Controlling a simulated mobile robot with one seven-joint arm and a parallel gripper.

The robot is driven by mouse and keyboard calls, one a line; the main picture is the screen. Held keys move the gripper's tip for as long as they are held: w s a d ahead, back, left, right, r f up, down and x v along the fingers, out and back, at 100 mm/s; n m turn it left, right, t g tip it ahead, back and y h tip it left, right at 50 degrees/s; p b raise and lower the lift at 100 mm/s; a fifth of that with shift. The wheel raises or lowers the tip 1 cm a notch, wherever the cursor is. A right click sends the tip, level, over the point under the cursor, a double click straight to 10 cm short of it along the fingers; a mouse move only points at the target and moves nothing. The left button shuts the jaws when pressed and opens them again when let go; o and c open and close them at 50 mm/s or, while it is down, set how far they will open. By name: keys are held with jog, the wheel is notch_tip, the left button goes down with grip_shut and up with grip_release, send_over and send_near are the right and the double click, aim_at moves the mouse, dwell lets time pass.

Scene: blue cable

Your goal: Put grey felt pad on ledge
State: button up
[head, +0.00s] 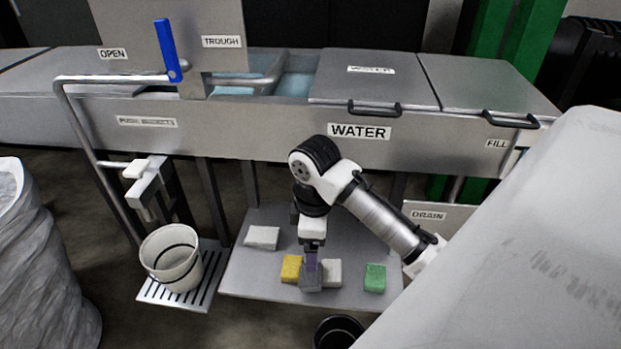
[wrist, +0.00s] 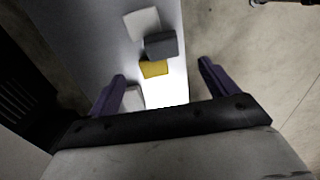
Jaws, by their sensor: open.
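The grey felt pad (head: 311,281) appears as a dark grey block on a low grey ledge (head: 240,277) under the trough, between a yellow block (head: 291,268) and a white block (head: 332,271). In the wrist view the grey pad (wrist: 160,45) lies beyond the fingers, next to the yellow block (wrist: 154,69) and a white block (wrist: 142,23). My gripper (head: 311,262) points down at the pad in the head view. Its purple fingers (wrist: 163,84) are spread apart with nothing held between them. Any contact with the pad cannot be told.
A green block (head: 375,278) lies right of the row and a white pad (head: 262,237) lies at the back left. A white bucket (head: 172,262) stands on a slotted stand at left. The metal trough (head: 250,128) overhangs behind. A dark bucket (head: 338,333) is in front.

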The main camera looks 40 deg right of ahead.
send_over(311, 277)
jog(key=d, duration=0.1)
jog(key=f, duration=0.6)
jog(key=shift+w+f, duration=0.15)
jog(key=shift+w, duration=0.05)
jog(key=shift+w+a+f+p, duration=0.15)
jog(key=shift+f+p, duration=0.4)
jog(key=shift+f, duration=2.1)
jog(key=c, duration=1.1)
jog(key=shift+c, duration=0.2)
